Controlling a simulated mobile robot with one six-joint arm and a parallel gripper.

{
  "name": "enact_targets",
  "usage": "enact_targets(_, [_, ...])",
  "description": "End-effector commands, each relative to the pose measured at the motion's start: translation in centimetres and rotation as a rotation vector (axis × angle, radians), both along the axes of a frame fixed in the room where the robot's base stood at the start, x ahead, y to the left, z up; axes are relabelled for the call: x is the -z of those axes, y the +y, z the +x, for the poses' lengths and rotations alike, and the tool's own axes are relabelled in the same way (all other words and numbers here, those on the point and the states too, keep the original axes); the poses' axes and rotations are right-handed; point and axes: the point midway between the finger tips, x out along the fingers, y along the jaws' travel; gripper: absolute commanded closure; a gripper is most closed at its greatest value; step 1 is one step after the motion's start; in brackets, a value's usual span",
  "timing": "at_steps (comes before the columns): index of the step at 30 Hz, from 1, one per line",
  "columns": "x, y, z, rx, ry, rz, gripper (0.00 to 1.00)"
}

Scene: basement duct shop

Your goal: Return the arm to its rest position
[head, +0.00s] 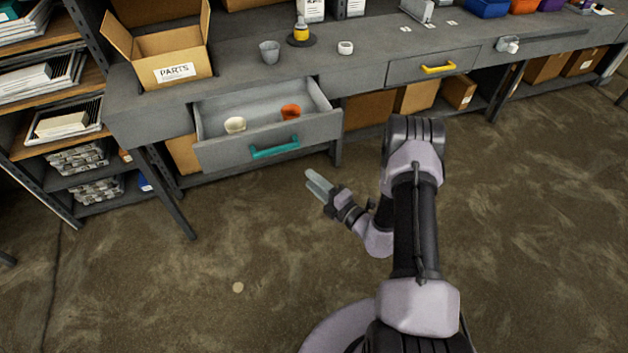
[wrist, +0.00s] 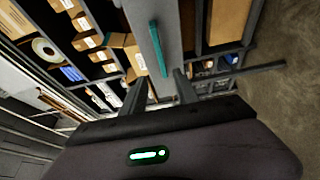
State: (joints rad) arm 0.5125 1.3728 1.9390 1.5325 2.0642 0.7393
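My gripper (head: 317,183) is held out in the air in front of the bench, below and to the right of an open drawer. In the wrist view my gripper (wrist: 158,84) shows its two fingers apart with nothing between them. The drawer's teal handle (head: 274,148) is clear of the fingers in the head view. It also shows ahead of the fingertips in the wrist view (wrist: 158,50). My arm is bent, with its elbow raised at the right of the head view.
A drawer with a yellow handle (head: 438,69) looks shut. The grey bench (head: 370,70) carries a parts box (head: 160,60) and small items.

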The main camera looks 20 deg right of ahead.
Motion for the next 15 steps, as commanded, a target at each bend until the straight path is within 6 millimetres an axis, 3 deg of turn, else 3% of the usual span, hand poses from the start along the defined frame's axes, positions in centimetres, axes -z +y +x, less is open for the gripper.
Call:
enact_targets(8, [0.0, 0.0, 0.1, 0.000, 0.000, 0.000, 0.64])
enact_targets(10, [-0.8, 0.4, 0.3, -0.022, -0.013, -0.016, 0.64])
enact_targets(11, [-1.7, 1.0, 0.5, -0.050, -0.029, -0.037, 0.64])
enact_targets(13, [-5.6, 3.6, 0.9, -0.171, -0.097, -0.131, 0.64])
enact_targets(15, [-11.1, 7.8, 0.3, -0.363, -0.216, -0.291, 0.64])
